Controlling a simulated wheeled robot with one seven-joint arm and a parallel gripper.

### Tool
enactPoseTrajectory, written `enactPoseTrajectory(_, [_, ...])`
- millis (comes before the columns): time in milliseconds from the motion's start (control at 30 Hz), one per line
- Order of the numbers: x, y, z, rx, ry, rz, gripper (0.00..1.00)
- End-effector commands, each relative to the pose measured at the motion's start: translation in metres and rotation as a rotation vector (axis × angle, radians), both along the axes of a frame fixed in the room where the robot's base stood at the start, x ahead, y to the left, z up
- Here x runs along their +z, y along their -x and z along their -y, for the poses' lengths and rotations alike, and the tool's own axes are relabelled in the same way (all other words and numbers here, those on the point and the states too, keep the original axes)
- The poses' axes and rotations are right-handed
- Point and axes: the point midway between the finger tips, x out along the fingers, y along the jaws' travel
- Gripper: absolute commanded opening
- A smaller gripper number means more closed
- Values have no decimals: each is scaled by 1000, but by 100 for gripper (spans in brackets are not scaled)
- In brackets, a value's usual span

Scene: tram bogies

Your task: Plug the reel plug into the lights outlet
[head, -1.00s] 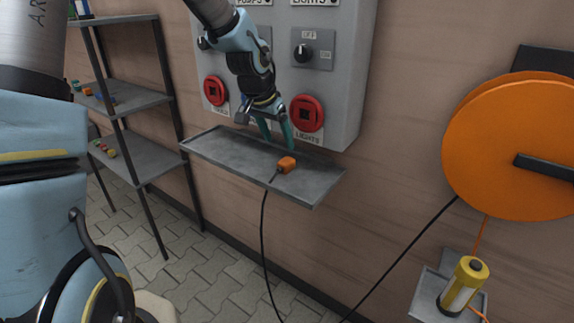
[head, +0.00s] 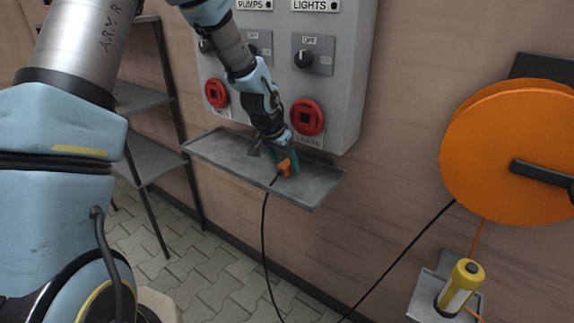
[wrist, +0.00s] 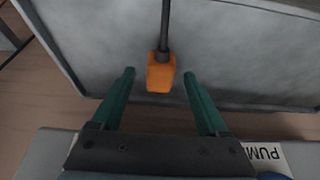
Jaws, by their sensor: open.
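The orange reel plug (head: 285,167) lies on the grey shelf tray (head: 225,150) under the panel, its black cable hanging over the front edge. My gripper (head: 284,165) is down at the plug, its teal fingers open. In the wrist view the plug (wrist: 161,74) sits between and just beyond the fingertips of my gripper (wrist: 159,75), with a gap on both sides. The lights outlet (head: 307,117) is a red socket at the right of the panel, above the shelf. It is empty.
A second red outlet (head: 216,93) is at the left of the panel, with rotary switches above. The orange cable reel (head: 505,150) hangs on the wall at right. A yellow cylinder (head: 461,288) stands on a small bracket below it. Dark shelving (head: 150,160) stands at left.

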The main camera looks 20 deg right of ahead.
Motion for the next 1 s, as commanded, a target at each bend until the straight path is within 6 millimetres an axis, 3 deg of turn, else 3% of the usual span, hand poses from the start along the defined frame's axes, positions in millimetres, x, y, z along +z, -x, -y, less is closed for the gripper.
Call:
enactPoseTrajectory(133, [-11, -2, 4, -1, 0, 0, 78])
enactPoseTrajectory(500, [-13, -3, 5, 0, 0, 1, 78])
enactPoseTrajectory(1000, [-13, -3, 5, 0, 0, 1, 21])
